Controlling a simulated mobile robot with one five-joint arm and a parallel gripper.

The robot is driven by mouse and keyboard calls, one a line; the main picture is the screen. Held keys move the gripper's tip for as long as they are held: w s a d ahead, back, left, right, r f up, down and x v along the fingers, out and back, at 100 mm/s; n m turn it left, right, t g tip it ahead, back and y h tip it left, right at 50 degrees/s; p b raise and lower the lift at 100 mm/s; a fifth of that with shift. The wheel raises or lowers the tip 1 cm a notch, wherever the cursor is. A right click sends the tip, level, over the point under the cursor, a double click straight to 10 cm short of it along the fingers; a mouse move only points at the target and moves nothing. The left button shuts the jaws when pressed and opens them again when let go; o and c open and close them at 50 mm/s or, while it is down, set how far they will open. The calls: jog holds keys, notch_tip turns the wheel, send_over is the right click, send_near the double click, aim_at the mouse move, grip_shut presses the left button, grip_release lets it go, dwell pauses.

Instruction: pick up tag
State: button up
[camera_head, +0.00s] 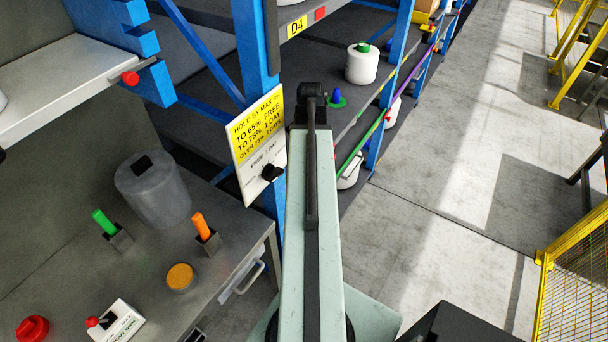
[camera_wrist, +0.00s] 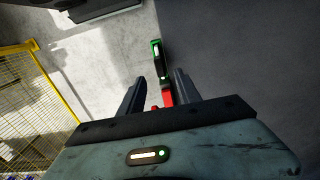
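No thing is clearly marked as the tag. In the wrist view, my gripper (camera_wrist: 160,76) is open, with its two dark fingers apart. A small upright green piece with a pale mark (camera_wrist: 157,62) shows just beyond and between the fingertips. A red piece (camera_wrist: 167,98) shows below it, between the fingers. I cannot tell how far off they are, or whether they are joined. Neither is visibly gripped. In the head view my arm reaches toward the blue rack, and the fingers cannot be made out. Small red tabs (camera_head: 320,13) sit on the shelf edges there.
A yellow and white sign (camera_head: 259,145) hangs on the blue rack post (camera_head: 257,50), close left of my arm. The grey workbench (camera_head: 225,262) is at left. Open floor (camera_head: 440,220) and yellow fencing (camera_head: 575,270) are at right.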

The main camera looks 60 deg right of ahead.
notch_tip(320, 180, down, 8)
jog(key=b, duration=0.7)
jog(key=shift+a, duration=0.15)
jog(key=shift+r, duration=0.2)
grip_shut()
